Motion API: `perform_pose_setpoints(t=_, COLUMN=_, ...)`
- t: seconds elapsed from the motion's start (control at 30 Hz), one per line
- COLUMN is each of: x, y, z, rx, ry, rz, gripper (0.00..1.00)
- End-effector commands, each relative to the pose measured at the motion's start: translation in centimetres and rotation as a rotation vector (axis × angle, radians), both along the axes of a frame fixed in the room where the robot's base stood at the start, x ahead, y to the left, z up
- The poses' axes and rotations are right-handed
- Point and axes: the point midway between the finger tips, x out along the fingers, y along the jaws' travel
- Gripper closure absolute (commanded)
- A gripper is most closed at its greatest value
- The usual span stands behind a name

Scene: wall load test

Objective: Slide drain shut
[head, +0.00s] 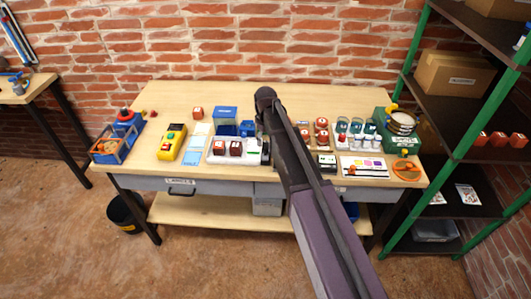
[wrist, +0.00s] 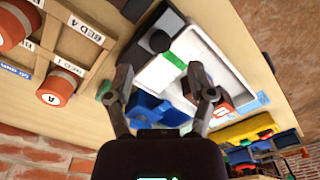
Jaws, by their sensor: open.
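No part in view is legibly marked as the drain, so I cannot tell which it is. My gripper (wrist: 160,90) is open and empty in the wrist view, its two fingers spread above the table. A white tray (wrist: 178,74) lies beyond the fingertips, with a dark block (wrist: 155,40) at its side. A blue piece (wrist: 150,108) shows between the fingers, and a small green piece (wrist: 103,90) is by the left finger. In the head view the white tray (head: 224,159) holds brown-red cubes (head: 236,148); my arm hides the gripper.
A yellow device (head: 172,142) and a blue crate (head: 117,146) stand on the left of the workbench (head: 165,95). Jars (head: 356,125) and a green machine with a drum (head: 400,125) crowd the right. A green-framed shelf (head: 440,90) stands beside it. The back left of the bench is clear.

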Motion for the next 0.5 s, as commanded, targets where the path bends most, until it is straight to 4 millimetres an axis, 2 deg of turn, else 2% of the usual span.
perform_pose_setpoints(t=0.03, x=0.0, y=0.0, z=-0.8, rx=0.000, ry=0.000, rz=0.000, gripper=0.30)
perform_pose_setpoints(t=0.5, x=0.0, y=0.0, z=-4.1, rx=0.000, ry=0.000, rz=0.000, gripper=0.30)
